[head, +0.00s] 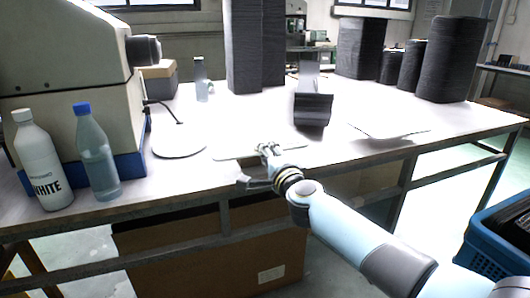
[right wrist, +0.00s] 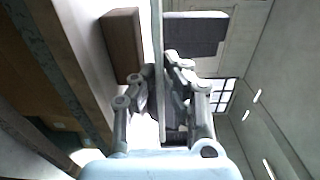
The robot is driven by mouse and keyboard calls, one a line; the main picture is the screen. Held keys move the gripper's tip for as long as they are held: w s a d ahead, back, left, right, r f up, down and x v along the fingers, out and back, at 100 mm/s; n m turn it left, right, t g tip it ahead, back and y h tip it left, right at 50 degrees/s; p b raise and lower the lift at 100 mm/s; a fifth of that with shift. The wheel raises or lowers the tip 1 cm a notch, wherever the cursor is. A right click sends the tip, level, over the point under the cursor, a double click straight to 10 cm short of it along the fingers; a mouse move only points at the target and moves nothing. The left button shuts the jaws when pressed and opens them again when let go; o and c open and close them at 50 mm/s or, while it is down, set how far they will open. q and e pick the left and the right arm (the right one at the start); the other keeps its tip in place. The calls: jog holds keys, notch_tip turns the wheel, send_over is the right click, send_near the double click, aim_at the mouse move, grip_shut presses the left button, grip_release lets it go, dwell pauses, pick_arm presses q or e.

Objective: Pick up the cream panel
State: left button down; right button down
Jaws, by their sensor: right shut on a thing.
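The cream panel (head: 288,139) is a thin, pale, flat plate at the table's front edge in the head view. My right gripper (head: 267,149) is at its near edge, shut on it. In the right wrist view, the panel (right wrist: 157,30) shows edge-on as a thin upright strip between the fingers of the right gripper (right wrist: 165,72). The fingers hide part of the panel. I cannot tell whether it is clear of the tabletop. My left gripper is not in view.
Another pale panel (head: 388,129) lies to the right, and a rounded pale plate (head: 180,141) to the left. A dark holder (head: 313,108) stands behind the cream panel. Bottles (head: 97,155) and a large machine (head: 65,60) are at left. Dark stacks (head: 452,60) stand at the back.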

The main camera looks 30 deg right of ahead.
jog(key=s+a+r+p, duration=0.1)
jog(key=s+r+p, duration=0.3)
jog(key=s, duration=0.3)
jog(key=shift+s+a+p, duration=0.25)
jog(key=shift+a+p, duration=0.15)
jog(key=shift+p, duration=0.05)
jog(key=shift+d, duration=0.1)
